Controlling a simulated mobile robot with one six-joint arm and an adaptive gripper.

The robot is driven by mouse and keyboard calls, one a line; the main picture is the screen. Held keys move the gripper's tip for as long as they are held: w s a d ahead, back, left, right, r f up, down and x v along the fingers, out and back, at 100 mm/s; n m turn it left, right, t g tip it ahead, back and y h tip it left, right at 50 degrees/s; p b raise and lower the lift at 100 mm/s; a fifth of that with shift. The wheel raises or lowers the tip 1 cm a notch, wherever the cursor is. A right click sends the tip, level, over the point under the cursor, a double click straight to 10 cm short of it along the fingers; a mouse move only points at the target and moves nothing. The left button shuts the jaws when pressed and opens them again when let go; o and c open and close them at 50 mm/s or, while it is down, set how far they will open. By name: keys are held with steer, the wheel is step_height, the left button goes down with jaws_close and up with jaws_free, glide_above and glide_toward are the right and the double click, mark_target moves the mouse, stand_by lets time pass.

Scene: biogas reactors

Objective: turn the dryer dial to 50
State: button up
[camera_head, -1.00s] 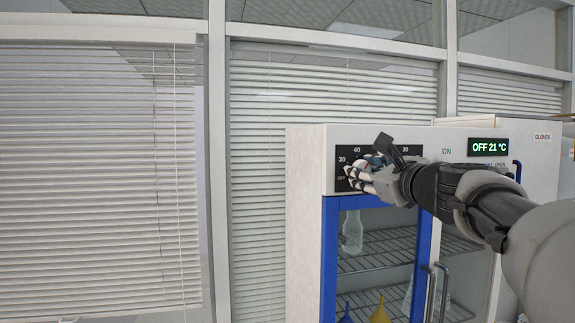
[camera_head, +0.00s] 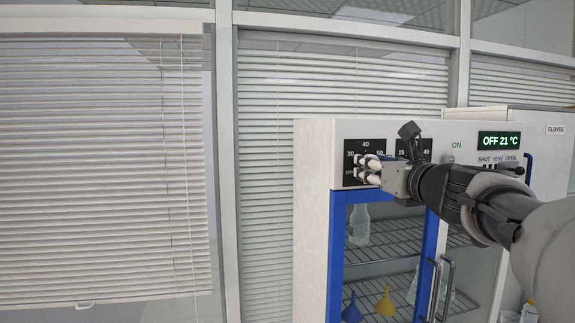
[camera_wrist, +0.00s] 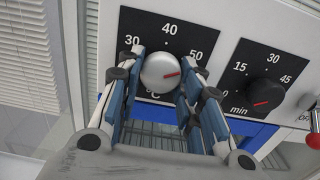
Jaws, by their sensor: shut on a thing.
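The dryer's temperature dial (camera_wrist: 157,66) is a silver round knob on a black plate marked 30, 40, 50 and °C. Its red mark points right and slightly up in the wrist view, a little below the numeral 50. My gripper (camera_wrist: 163,72) has one finger on each side of the knob and is shut on it. In the head view my gripper (camera_head: 370,170) is at the left black plate (camera_head: 353,151), and its fingers hide the knob. The dryer (camera_head: 313,220) is a white cabinet with a blue-framed glass door.
A black minute dial (camera_wrist: 265,93) sits close to the right of my gripper. A display (camera_head: 499,141) reads OFF 21 °C, above a SHUT/VENT/OPEN control. Door handles (camera_head: 447,290) stand out below my arm. Blinds (camera_head: 90,180) cover the windows at left.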

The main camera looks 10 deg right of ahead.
mark_target(366, 120)
steer(key=o, duration=1.1)
steer(key=shift+c, duration=0.2)
step_height(366, 120, up, 10)
stand_by(0.4)
